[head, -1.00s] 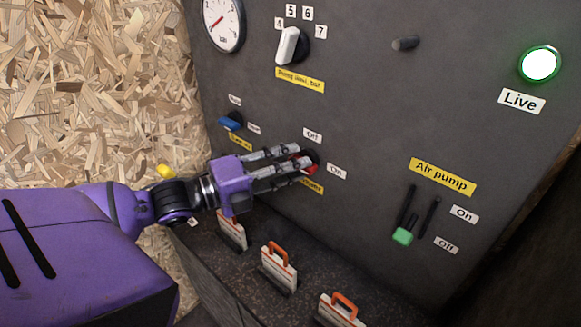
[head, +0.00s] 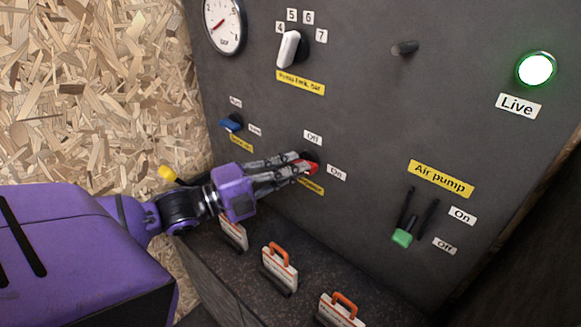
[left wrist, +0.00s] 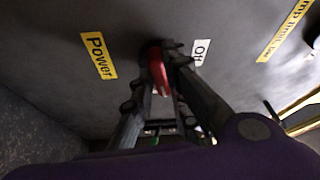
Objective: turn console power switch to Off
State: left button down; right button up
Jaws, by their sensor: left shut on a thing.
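The red power switch (head: 309,168) sits low on the dark console panel. An "Off" label (head: 313,137) is above it and an "On" label (head: 337,172) to its right. A yellow label (head: 312,187) below is partly hidden by my fingers. My left gripper (head: 302,167) reaches in from the left and is shut on the red switch. In the left wrist view the switch (left wrist: 158,72) shows between the two fingers, with a yellow "Power" label (left wrist: 98,55) to the left. The fingers hide part of the handle. My right gripper is not in view.
Orange-handled tags (head: 279,267) stand on the ledge below.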

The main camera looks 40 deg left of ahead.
pick_arm(q)
jog(key=n+t+y+p, duration=0.2)
jog(key=n, duration=0.4)
jog(key=n+t+y+p, duration=0.1)
jog(key=n+y, duration=0.1)
jog(key=n, duration=0.5)
jog(key=d+n+t+y+p, duration=0.1)
jog(key=n+t+y+p, duration=0.1)
jog(key=n, duration=0.5)
jog(key=shift+f+t+y+p, duration=0.3)
jog(key=shift+f, duration=0.05)
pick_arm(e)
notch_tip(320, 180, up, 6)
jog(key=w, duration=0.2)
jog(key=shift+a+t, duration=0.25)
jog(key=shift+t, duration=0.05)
pick_arm(q)
jog(key=shift+n, duration=0.3)
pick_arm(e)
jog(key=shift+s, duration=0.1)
pick_arm(q)
jog(key=c, duration=1.7)
grip_release()
jog(key=v, duration=1.2)
jog(key=shift+s, duration=0.1)
